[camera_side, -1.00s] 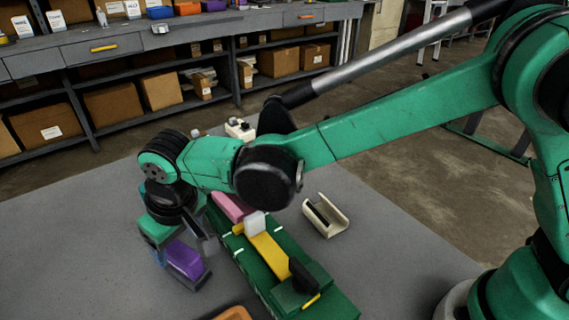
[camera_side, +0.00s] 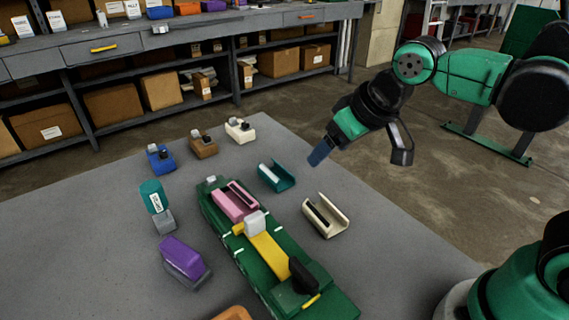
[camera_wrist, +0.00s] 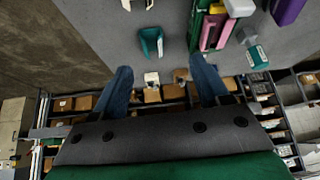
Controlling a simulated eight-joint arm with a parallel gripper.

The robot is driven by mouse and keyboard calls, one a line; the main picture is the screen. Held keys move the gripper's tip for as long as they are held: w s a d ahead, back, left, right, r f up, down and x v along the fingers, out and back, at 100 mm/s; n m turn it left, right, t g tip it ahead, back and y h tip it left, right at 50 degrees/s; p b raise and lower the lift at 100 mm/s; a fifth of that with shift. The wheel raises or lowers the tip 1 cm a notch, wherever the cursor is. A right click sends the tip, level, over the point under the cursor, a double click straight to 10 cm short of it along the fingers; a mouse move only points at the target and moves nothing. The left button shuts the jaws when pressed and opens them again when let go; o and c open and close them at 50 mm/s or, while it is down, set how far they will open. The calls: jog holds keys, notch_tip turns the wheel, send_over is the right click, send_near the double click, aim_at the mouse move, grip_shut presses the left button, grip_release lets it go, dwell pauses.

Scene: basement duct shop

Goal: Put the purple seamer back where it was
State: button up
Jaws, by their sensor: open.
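The purple seamer (camera_side: 180,253) rests on the grey table, left of the long green fixture (camera_side: 277,255) and apart from it. Part of it also shows at the top right of the wrist view (camera_wrist: 288,10). My gripper (camera_side: 360,155) is open and empty, raised at the right above the table's far right edge, well away from the purple seamer. Its blue fingers stand wide apart in the wrist view (camera_wrist: 165,72), with nothing between them.
The fixture carries a pink piece (camera_side: 234,203) and a yellow bar (camera_side: 267,254). A teal cradle (camera_side: 276,177) and a cream cradle (camera_side: 326,216) lie right of it. A teal tool (camera_side: 152,197) stands left. Blue (camera_side: 160,160), brown (camera_side: 204,147) and cream (camera_side: 240,130) tools sit behind.

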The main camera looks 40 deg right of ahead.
jog(key=shift+m+t+h, duration=0.4)
jog(key=shift+m+t, duration=0.1)
jog(key=s+d, duration=0.1)
jog(key=s+d+f, duration=0.1)
jog(key=d, duration=0.1)
jog(key=d+f, duration=0.1)
jog(key=shift+s+d, duration=0.25)
jog(key=shift+s, duration=0.15)
